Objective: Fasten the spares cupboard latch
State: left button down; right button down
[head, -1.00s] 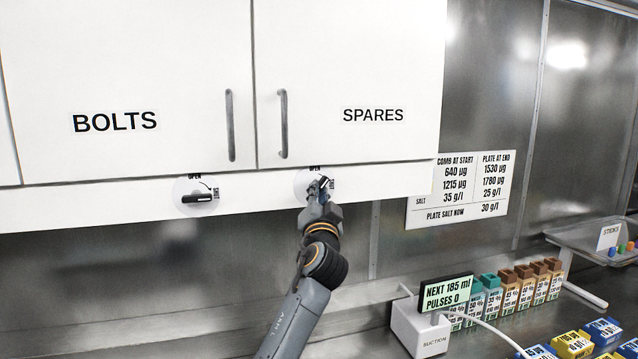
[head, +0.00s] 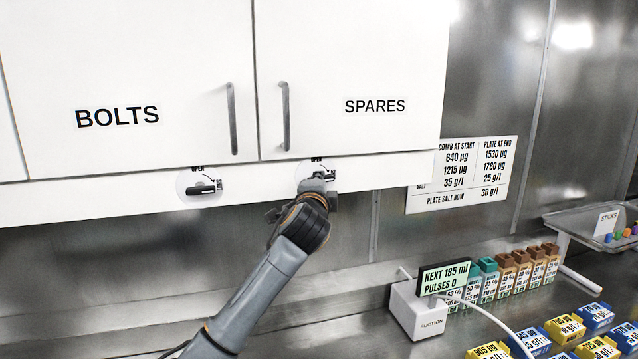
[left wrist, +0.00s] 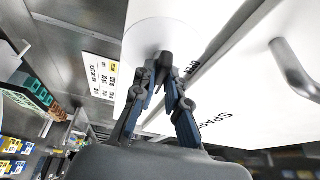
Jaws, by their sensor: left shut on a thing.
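The spares cupboard (head: 355,75) is closed, its door level with the bolts door. Its latch (head: 319,170) is a round white plate with a dark handle on the strip below the door. The handle looks about level, pointing right, though my gripper partly covers it. My left gripper (head: 318,183) is at the latch, coming from below. In the left wrist view, my left gripper (left wrist: 165,82) has its fingers closed around the dark latch handle (left wrist: 165,62), in front of the white plate (left wrist: 150,35). My right gripper is not in view.
The bolts cupboard (head: 115,75) is closed, its latch handle (head: 202,190) level. Below right are a suction box (head: 420,310) with a display, several bottles (head: 515,275) and coloured blocks (head: 565,328). A notice (head: 462,178) hangs on the wall. The wall below the cupboards is clear.

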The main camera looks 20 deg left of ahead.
pick_arm(q)
jog(key=shift+r+m, duration=0.2)
jog(key=shift+m, duration=0.2)
jog(key=c, duration=1.4)
grip_release()
jog(key=shift+o, duration=0.2)
jog(key=shift+w+f, duration=0.1)
jog(key=shift+f, duration=0.05)
jog(key=s+d, duration=0.2)
jog(key=s, duration=0.9)
jog(key=shift+s+d, duration=0.15)
jog(key=shift+s, duration=0.25)
